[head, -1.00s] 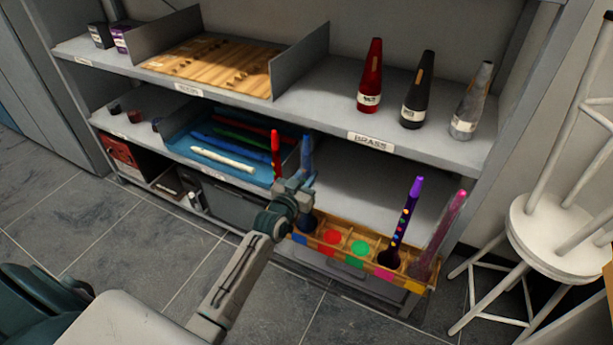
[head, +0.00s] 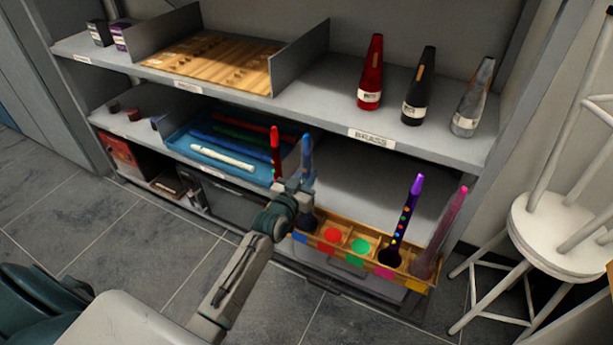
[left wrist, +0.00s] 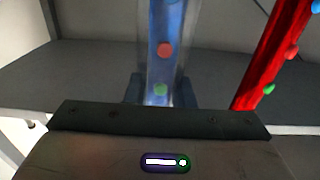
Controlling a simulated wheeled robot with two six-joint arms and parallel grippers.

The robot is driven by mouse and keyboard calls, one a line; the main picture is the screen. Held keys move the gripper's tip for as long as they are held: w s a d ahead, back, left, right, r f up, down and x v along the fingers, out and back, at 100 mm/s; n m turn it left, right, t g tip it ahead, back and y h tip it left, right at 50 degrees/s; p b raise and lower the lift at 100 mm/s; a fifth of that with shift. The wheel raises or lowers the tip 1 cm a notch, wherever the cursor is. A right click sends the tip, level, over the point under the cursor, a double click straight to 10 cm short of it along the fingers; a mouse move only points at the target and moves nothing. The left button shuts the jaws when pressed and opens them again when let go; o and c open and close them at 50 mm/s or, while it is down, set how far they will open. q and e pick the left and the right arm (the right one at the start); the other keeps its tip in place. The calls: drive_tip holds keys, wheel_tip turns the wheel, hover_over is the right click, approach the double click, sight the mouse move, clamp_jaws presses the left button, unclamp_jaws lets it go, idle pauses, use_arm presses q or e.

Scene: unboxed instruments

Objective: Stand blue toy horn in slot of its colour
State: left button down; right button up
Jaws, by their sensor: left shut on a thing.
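The blue toy horn (head: 306,155) is upright in my left gripper (head: 303,188), which is shut on it. In the left wrist view the blue horn (left wrist: 163,60) rises between the fingers, with red and green dots. Its dark bell is at the left end of the wooden slot rack (head: 352,256), by the blue mark (head: 299,238). My gripper partly hides this end, and I cannot tell whether the bell touches the slot floor. Red (head: 332,234) and green (head: 360,246) slots look empty. My right gripper is out of view.
A red horn (head: 275,150) stands close left of the blue one; its base is hidden. A purple horn (head: 408,215) and a pink horn (head: 446,225) stand in the rack's right part. The upper shelf edge (head: 330,127) is above and behind. A white stool (head: 560,235) is right.

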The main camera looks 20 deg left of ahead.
use_arm(q)
drive_tip(key=shift+f+b, duration=0.5)
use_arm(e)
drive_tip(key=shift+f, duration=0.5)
use_arm(q)
drive_tip(key=c, duration=1.2)
unclamp_jaws()
drive_tip(key=shift+r, duration=0.1)
drive_tip(key=shift+o, duration=0.2)
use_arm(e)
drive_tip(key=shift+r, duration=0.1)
use_arm(q)
drive_tip(key=shift+s, duration=0.45)
drive_tip(key=s+p, duration=0.1)
drive_tip(key=s, duration=0.3)
drive_tip(key=shift+s+a+p, duration=0.1)
drive_tip(key=shift+s+p, duration=0.25)
drive_tip(key=shift+s, duration=0.05)
drive_tip(key=s+p, duration=0.2)
drive_tip(key=s, duration=0.3)
drive_tip(key=shift+a, duration=0.1)
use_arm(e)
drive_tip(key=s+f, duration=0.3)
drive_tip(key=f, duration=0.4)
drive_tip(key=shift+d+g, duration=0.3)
